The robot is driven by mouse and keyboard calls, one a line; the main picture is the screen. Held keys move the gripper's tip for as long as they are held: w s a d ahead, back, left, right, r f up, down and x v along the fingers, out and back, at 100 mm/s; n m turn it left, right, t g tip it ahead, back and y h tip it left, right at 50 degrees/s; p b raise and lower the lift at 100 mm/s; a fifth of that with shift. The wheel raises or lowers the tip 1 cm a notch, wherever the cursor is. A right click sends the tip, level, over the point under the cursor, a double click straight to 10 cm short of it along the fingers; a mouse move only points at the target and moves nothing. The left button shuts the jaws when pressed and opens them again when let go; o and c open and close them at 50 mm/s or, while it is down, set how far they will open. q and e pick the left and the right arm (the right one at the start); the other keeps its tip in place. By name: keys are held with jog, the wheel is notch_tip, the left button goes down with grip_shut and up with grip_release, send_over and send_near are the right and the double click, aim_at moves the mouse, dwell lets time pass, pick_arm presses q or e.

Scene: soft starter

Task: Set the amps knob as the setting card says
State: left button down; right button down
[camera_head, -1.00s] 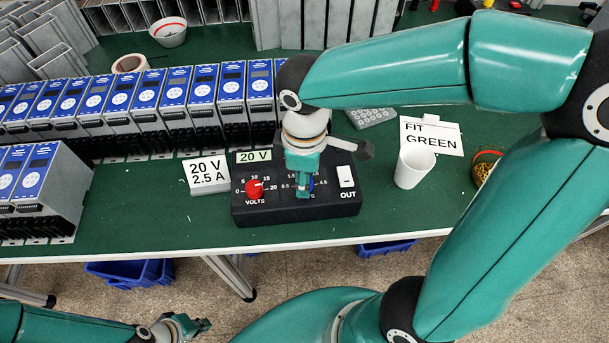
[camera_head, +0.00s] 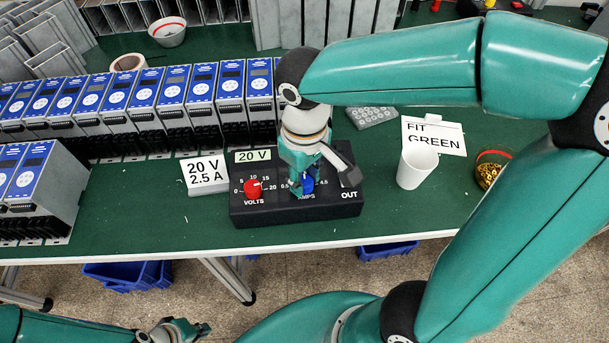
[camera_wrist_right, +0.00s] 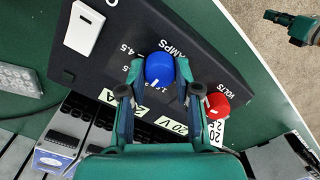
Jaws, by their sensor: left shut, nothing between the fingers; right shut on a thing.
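A black supply box (camera_head: 240,210) stands on the bench with a red volts knob (camera_head: 253,189) and a blue amps knob (camera_head: 308,184). My right gripper (camera_head: 302,188) is shut on the blue knob from above; the right wrist view shows a finger on each side of the knob (camera_wrist_right: 159,68). A white mark shows at the knob's lower edge there; its exact setting is unclear. The setting card (camera_head: 207,172) reads 20 V, 2.5 A. The volts display (camera_head: 253,156) reads 20 V; the amps display (camera_wrist_right: 107,97) is partly hidden. My left gripper (camera_head: 188,330) is shut and empty, away from the box.
A white OUT switch (camera_wrist_right: 83,28) is on the box. A white cup (camera_head: 415,167), a FIT GREEN card (camera_head: 448,135) and a bowl (camera_head: 490,170) stand to the right. Blue-fronted units (camera_head: 120,95) line the bench behind and left. Bench front is clear.

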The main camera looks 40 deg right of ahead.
aim_at(304, 180)
dwell(0.4)
jog(key=c, duration=0.8)
grip_release()
notch_tip(304, 180, up, 12)
